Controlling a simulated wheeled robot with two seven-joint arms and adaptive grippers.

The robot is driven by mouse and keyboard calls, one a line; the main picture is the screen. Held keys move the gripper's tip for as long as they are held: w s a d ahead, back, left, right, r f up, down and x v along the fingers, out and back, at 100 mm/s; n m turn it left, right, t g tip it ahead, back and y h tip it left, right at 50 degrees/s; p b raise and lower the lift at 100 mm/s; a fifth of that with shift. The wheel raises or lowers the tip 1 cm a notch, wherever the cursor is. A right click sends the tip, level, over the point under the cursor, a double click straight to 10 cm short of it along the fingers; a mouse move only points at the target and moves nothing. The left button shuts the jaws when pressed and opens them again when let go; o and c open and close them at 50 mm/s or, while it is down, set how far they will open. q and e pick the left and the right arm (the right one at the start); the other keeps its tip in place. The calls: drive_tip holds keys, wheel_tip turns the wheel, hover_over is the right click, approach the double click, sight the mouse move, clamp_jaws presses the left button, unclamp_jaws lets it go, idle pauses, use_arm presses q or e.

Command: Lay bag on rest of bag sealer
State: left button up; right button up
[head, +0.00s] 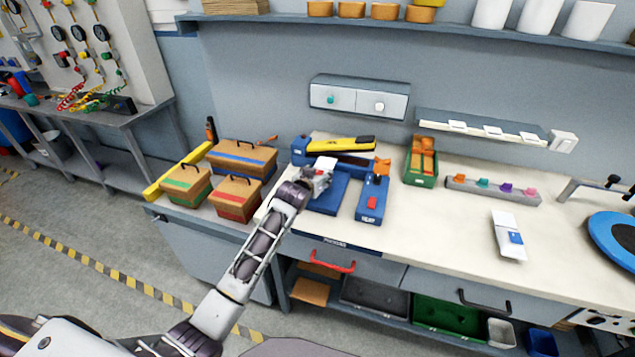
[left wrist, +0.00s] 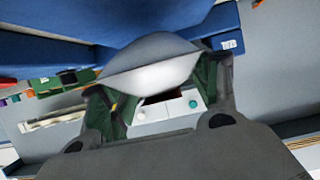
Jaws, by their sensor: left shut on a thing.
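The bag sealer is blue with a yellow lever (head: 340,144) and stands on the bench left of centre. Its flat blue rest (head: 332,196) lies in front of the lever, with a blue block (head: 372,200) bearing a red button to its right. My left gripper (head: 318,178) is over the left part of the sealer. It is shut on a whitish bag (left wrist: 155,68), which shows between the fingers in the left wrist view; in the head view only a small white part shows. I cannot tell whether the bag touches the rest. My right gripper is out of view.
Another white packet with a blue label (head: 508,235) lies on the bench at right. Brown boxes (head: 235,195) stand left of the sealer. A green bin (head: 421,165) and a rack with coloured pieces (head: 492,190) stand to its right. Bench between sealer and packet is clear.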

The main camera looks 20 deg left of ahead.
use_arm(q)
drive_tip(key=shift+f, duration=1.25)
drive_tip(key=shift+f, duration=0.1)
drive_tip(key=o, duration=1.1)
drive_tip(key=shift+o, duration=0.2)
drive_tip(key=shift+s, duration=0.1)
drive_tip(key=v, duration=1.2)
